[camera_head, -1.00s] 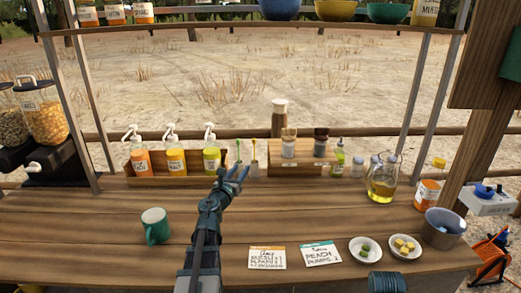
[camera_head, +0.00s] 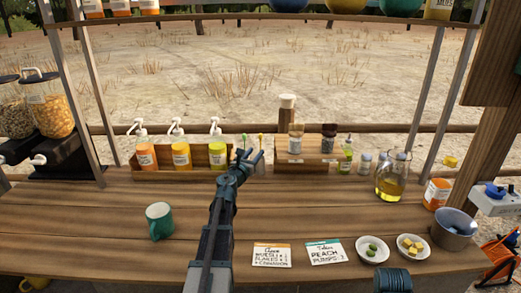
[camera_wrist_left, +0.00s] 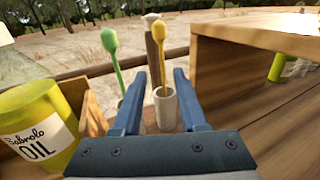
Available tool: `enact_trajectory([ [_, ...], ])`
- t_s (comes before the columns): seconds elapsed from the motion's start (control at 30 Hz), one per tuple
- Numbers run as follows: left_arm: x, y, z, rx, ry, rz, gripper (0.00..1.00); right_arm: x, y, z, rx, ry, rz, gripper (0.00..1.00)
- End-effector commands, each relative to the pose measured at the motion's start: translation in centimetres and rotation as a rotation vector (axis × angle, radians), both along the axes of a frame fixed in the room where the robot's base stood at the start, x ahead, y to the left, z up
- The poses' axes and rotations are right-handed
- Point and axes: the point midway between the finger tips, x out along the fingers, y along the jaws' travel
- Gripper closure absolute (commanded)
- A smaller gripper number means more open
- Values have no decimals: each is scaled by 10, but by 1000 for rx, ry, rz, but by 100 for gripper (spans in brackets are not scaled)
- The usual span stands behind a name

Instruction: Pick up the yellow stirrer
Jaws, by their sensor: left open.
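The yellow stirrer (camera_wrist_left: 159,48) stands upright in a small pale cup (camera_wrist_left: 165,107) in the left wrist view; its yellow tip (camera_head: 260,138) also shows in the head view. My left gripper (camera_head: 250,156) is open and empty. In the left wrist view its two fingers lie on either side of the yellow stirrer and its cup, and I cannot tell how far the stirrer stands beyond the fingertips. A green stirrer (camera_wrist_left: 112,52) leans in another cup just left of the left finger. My right gripper is not in view.
A wooden rack with pump bottles (camera_head: 181,157) stands left of the cups; its oil bottle (camera_wrist_left: 35,125) is close in the wrist view. A wooden box shelf (camera_wrist_left: 260,30) stands close on the right. A green mug (camera_head: 159,221) and two cards (camera_head: 325,252) lie nearer on the counter.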

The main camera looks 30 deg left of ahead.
Motion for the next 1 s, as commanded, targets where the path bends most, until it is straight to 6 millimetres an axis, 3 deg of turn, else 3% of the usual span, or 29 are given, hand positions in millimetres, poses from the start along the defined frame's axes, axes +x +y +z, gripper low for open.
enact_trajectory([
  [0.27,10,1,-1,0,0,-1,58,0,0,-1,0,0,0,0],
  [0.6,53,6,-2,0,0,-1,58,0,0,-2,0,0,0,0],
  [0.8,53,5,-2,0,0,0,58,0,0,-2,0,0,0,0],
  [0.83,53,5,-2,0,0,0,60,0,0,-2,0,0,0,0],
  [1.0,53,5,-2,0,0,0,90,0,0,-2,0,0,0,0],
])
